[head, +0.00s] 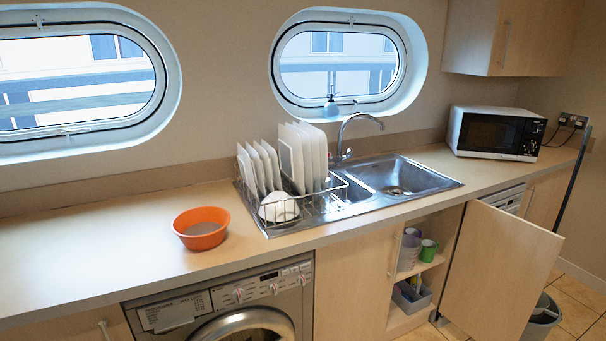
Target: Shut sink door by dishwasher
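The sink cabinet door (500,275) is a light wood panel below the counter, right of the sink. It stands wide open, swung outward from the right side of the cabinet opening. The open cabinet (408,315) shows shelves with cups and a grey tub. A white appliance (505,198), probably the dishwasher, is mostly hidden behind the open door; only its top strip shows. The door panel left of the opening (350,285) is closed. Neither of my grippers is in view.
The metal sink (405,180) and a dish rack with plates (300,160) sit in the counter, with an orange bowl (201,228) to the left. A washing machine (235,310) is below. A grey bin (541,318) stands on the tiled floor behind the open door.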

